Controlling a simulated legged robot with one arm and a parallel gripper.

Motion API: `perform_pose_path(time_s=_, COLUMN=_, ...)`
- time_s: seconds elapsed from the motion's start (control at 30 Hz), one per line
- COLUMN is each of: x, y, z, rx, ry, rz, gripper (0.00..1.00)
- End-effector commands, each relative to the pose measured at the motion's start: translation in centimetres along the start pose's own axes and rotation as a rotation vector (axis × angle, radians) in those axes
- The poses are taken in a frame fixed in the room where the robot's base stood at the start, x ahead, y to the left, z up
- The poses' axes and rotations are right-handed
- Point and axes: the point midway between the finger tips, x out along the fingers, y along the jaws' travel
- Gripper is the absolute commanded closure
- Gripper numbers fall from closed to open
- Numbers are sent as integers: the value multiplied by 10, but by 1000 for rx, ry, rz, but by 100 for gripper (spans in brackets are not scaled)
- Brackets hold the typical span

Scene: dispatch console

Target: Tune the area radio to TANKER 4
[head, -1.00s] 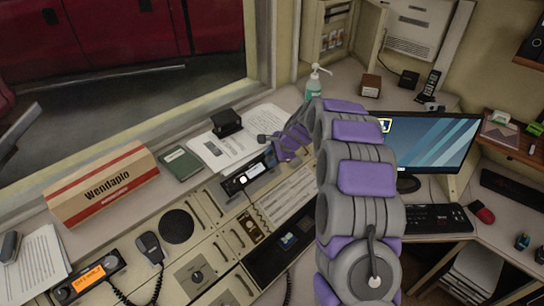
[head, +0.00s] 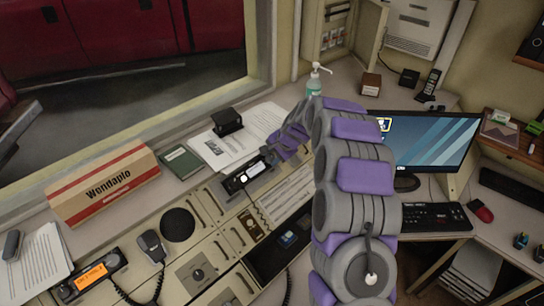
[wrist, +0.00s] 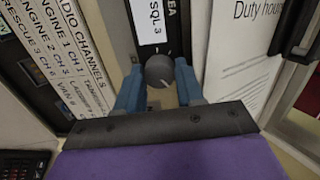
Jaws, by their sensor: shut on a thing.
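The area radio (head: 246,174) is a dark unit set in the sloped console in the head view. In the wrist view its white display (wrist: 150,25) reads "SQL 3", with "EA" of its label beside it. Its round grey knob (wrist: 159,71) has a pale pointer line. My gripper (wrist: 160,78) has its blue fingers on both sides of the knob and is shut on it. In the head view my gripper (head: 268,154) is at the radio's right end, where my fingers hide the knob. A printed "Radio channels" card (wrist: 75,55) lies beside the radio, partly cut off.
Another radio with an orange display (head: 92,278) and a hand microphone (head: 151,246) stand at lower left. A black box (head: 227,122) and papers (head: 214,148) lie behind the area radio. A soap bottle (head: 314,82) stands beyond my arm; a monitor (head: 437,140) is right.

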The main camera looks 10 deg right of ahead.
Motion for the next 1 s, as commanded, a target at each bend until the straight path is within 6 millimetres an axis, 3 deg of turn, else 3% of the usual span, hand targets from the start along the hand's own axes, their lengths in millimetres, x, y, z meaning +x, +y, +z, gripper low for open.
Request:
perform_pose_path(time_s=0.27, x=0, y=0, z=0, rx=0, ry=-1, rz=1, gripper=93)
perform_pose_path(time_s=0.3, x=0, y=0, z=0, rx=0, ry=-1, rz=1, gripper=60)
perform_pose_path(time_s=0.4, x=0, y=0, z=0, rx=0, ry=-1, rz=1, gripper=52)
perform_pose_path(time_s=0.73, x=-8, y=-1, z=0, rx=0, ry=1, rz=-1, gripper=52)
perform_pose_path(time_s=1.0, x=-58, y=-1, z=0, rx=0, ry=0, rz=-1, gripper=52)
